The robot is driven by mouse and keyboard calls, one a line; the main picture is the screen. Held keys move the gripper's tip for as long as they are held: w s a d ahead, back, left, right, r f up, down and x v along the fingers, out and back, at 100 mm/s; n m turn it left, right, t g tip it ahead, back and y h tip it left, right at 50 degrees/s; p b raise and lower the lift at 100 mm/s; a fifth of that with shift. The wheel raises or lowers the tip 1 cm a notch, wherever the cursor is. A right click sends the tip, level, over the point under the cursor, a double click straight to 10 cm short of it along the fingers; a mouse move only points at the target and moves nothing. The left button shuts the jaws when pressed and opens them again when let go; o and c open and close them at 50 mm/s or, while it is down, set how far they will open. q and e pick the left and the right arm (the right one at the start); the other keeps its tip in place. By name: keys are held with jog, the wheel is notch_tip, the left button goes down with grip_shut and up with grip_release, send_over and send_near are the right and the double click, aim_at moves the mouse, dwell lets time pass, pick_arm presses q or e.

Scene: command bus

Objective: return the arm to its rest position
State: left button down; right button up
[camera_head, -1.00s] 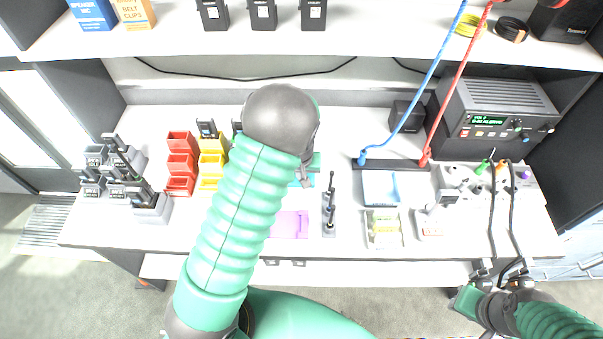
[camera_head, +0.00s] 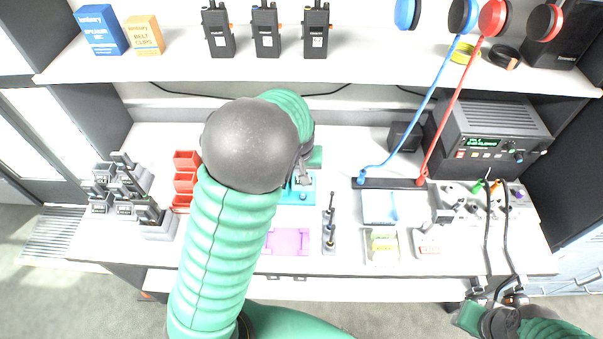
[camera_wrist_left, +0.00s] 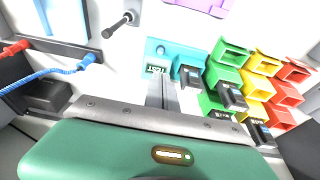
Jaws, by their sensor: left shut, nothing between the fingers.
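My left arm, green with a dark grey elbow (camera_head: 250,145), rises from the bottom and covers part of the table. My left gripper (camera_wrist_left: 165,92) shows in the left wrist view, shut and empty, in front of a teal block with a "TEST" label (camera_wrist_left: 157,69). In the head view the left fingers are mostly hidden behind the elbow. My right gripper (camera_head: 493,296) is low at the right, by the table's front edge and beside two black cables; its finger gap is unclear.
Red bins (camera_head: 186,180) stand left of my arm, and radios in chargers (camera_head: 125,190) stand further left. A radio console (camera_head: 490,138) is at the back right. A blue cord (camera_head: 411,128) and a red cord (camera_head: 446,124) hang from the headset shelf (camera_head: 350,68). A purple mat (camera_head: 285,241) lies near the front.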

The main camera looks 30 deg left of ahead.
pick_arm(q)
jog(key=shift+d, duration=0.1)
dwell(0.3)
jog(key=s+d+m+h, duration=0.1)
jog(key=s+d+m, duration=0.5)
jog(key=s+d, duration=0.5)
jog(key=s+r, duration=0.1)
jog(key=s, duration=0.2)
jog(key=shift+s, duration=0.15)
jog(key=shift+s, duration=0.15)
jog(key=shift+d, duration=0.1)
dwell(0.4)
